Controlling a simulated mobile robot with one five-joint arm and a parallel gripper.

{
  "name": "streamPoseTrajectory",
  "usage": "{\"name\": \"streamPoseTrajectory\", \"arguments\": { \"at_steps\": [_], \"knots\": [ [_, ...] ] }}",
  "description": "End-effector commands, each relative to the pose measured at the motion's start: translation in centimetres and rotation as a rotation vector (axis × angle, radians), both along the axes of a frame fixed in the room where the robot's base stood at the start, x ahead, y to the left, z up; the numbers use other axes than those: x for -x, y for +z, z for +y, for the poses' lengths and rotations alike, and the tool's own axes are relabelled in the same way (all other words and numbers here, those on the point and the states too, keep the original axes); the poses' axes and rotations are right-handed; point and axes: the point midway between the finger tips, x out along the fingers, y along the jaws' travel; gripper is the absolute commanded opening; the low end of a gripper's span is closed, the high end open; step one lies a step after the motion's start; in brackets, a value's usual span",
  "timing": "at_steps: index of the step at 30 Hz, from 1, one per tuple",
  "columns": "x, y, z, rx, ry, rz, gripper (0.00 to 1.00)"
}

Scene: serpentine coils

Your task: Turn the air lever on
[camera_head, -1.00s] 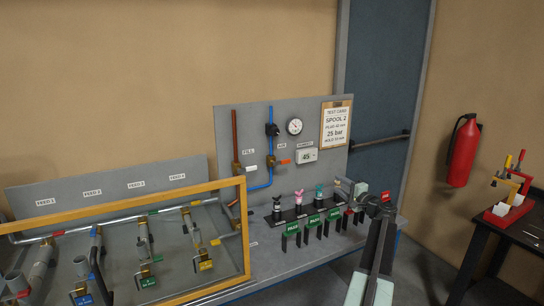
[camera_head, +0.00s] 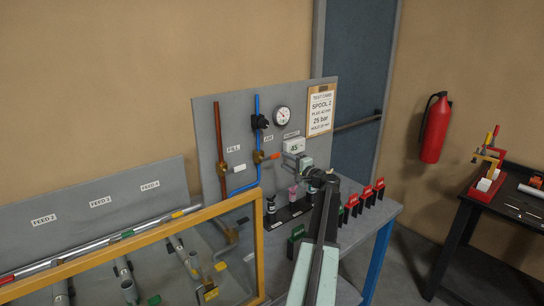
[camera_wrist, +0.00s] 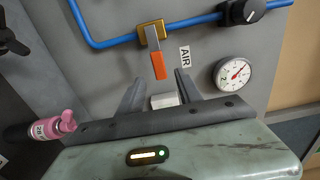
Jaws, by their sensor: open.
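The air lever (camera_head: 274,156) has an orange handle on a brass valve (camera_head: 258,157) in the blue pipe (camera_head: 257,120). Its handle sticks out to the right, across the vertical pipe. In the wrist view the orange handle (camera_wrist: 158,66) lies just beyond my fingertips, beside the AIR label (camera_wrist: 185,56). My gripper (camera_head: 286,157) is right of the lever in the head view, close to the panel. In the wrist view my gripper (camera_wrist: 157,77) is open, its two dark fingers apart with the handle's end roughly in line with the gap. I see no contact with the lever.
The white display box (camera_head: 294,145) is close to my gripper and shows between the fingers. A gauge (camera_head: 282,117) and black knob (camera_head: 259,122) are above. The FILL lever (camera_head: 238,168) is to the left. A pink bottle (camera_head: 293,193) stands below. A yellow-framed panel (camera_head: 259,250) is at left.

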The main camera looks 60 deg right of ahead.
Motion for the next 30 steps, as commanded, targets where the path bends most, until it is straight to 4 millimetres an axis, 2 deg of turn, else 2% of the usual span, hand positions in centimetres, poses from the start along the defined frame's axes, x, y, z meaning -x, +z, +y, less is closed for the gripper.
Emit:
{"name": "streamPoseTrajectory", "arguments": {
  "at_steps": [10, 13, 19, 21, 24, 30],
  "knots": [
    [-6.5, 0.0, -1.6, 0.000, 0.010, 0.000, 0.42],
    [-7.2, 0.0, -1.7, 0.000, 0.011, 0.000, 0.42],
    [-7.3, 0.0, -1.5, 0.000, 0.011, 0.000, 0.42],
    [-7.3, 0.0, -1.5, 0.000, 0.012, 0.000, 0.22],
    [-7.3, 0.0, -1.5, 0.000, 0.012, 0.000, 0.00],
    [-7.3, 0.0, -1.5, 0.000, 0.012, 0.000, 0.00]
  ]
}}
